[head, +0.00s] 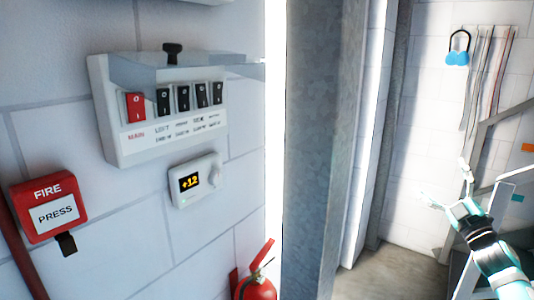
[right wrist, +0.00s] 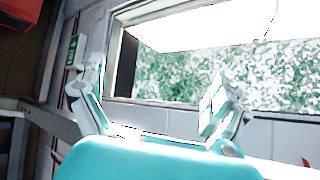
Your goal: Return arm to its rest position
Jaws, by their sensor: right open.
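My right gripper (head: 445,182) is at the lower right of the head view, raised in front of the far white wall, with its two fingers spread apart and nothing between them. In the right wrist view the same gripper (right wrist: 155,105) shows its fingers wide apart and empty, with a window behind them. My left gripper is in neither view.
A white switch panel (head: 112,135) with a raised clear cover, a thermostat display (head: 197,181) and a red fire box (head: 48,206) are on the left wall. A red extinguisher (head: 258,290) stands below. A grey pillar (head: 318,150) divides the view. A metal stair frame (head: 497,190) is close to my right gripper.

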